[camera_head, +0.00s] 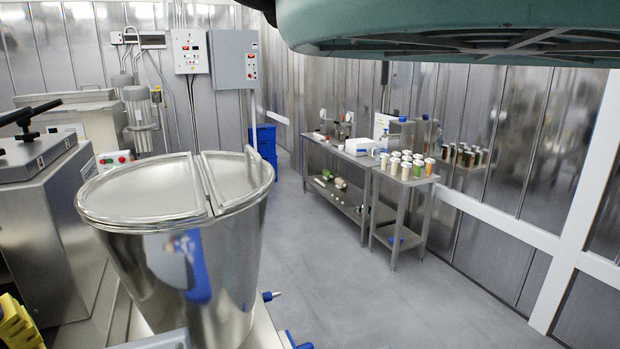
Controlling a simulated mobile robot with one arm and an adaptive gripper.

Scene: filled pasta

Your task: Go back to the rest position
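My gripper is not in view, so I cannot see whether it holds anything. A large shiny steel vessel (190,255) stands close at the front left. Its two-part lid (150,190) lies shut on top, with a hinge strip across it.
A grey steel machine (45,215) stands left of the vessel. At the back are a blue bin (263,145) and wall-mounted control boxes (234,60). Two steel tables stand right of centre, one bearing several capped jars (405,163).

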